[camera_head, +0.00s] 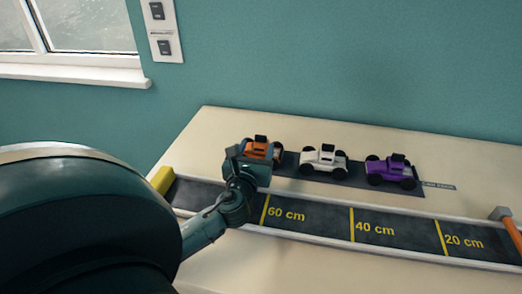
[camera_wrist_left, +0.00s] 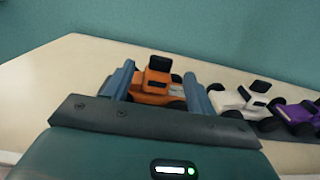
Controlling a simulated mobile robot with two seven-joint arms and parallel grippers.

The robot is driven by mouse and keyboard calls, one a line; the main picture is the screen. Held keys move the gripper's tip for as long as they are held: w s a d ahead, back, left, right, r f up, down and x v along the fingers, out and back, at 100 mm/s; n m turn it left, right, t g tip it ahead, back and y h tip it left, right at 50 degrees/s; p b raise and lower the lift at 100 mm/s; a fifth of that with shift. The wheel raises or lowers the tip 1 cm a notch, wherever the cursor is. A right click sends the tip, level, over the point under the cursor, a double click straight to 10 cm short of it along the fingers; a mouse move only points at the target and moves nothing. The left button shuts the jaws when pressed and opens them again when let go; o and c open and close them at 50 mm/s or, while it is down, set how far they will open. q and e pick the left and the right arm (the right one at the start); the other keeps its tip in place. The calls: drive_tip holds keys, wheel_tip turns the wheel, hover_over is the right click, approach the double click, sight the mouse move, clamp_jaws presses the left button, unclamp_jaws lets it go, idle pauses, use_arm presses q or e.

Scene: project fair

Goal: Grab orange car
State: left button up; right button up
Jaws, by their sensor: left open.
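The orange car (camera_head: 262,147) stands at the left end of a row of toy cars on a dark mat (camera_head: 350,178). My left gripper (camera_head: 247,165) is right at it and partly hides it in the head view. In the left wrist view the orange car (camera_wrist_left: 155,88) sits between the two blue-grey fingers of my open left gripper (camera_wrist_left: 158,90), one finger on each side. I cannot tell whether the fingers touch it. My right gripper is not in view.
A white car (camera_head: 323,159) and a purple car (camera_head: 391,171) stand to the right of the orange car. A dark track (camera_head: 315,220) with yellow distance marks and pale rails runs in front.

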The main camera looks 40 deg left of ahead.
sight(260, 138)
use_arm(q)
drive_tip(key=shift+x, duration=2.75)
drive_tip(key=shift+d+r, duration=0.1)
drive_tip(key=shift+r, duration=0.05)
drive_tip(key=shift+c, duration=0.5)
drive_tip(key=c, duration=1)
